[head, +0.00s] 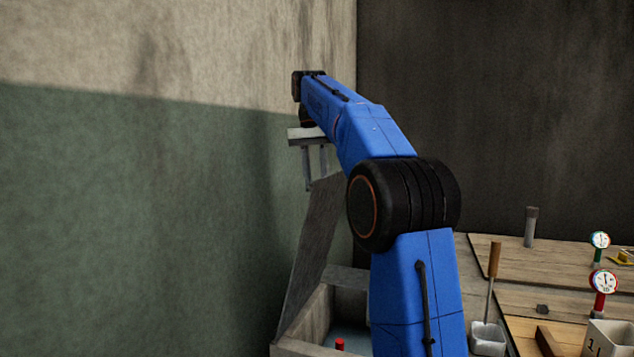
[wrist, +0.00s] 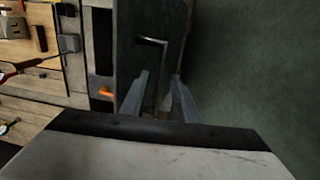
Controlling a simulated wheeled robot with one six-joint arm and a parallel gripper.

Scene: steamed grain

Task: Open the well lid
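The well lid (head: 313,235) is a grey board standing steeply tilted above the left side of the open well box (head: 306,322) in the head view. In the wrist view the lid (wrist: 128,45) is a dark panel bearing a thin metal bar handle (wrist: 150,41). My gripper (head: 315,181) points down at the lid's upper end. Its two fingers are apart in the wrist view (wrist: 161,78), with the handle showing between and beyond them. I cannot tell whether a finger touches the handle or lid. My arm hides part of the well.
A green and beige wall (head: 130,200) stands close on the left. A red-topped object (head: 340,344) shows inside the well. On the right, a wooden worktop (head: 560,257) carries gauges (head: 604,281), a white container (head: 487,339) and a wooden-handled tool (head: 494,260).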

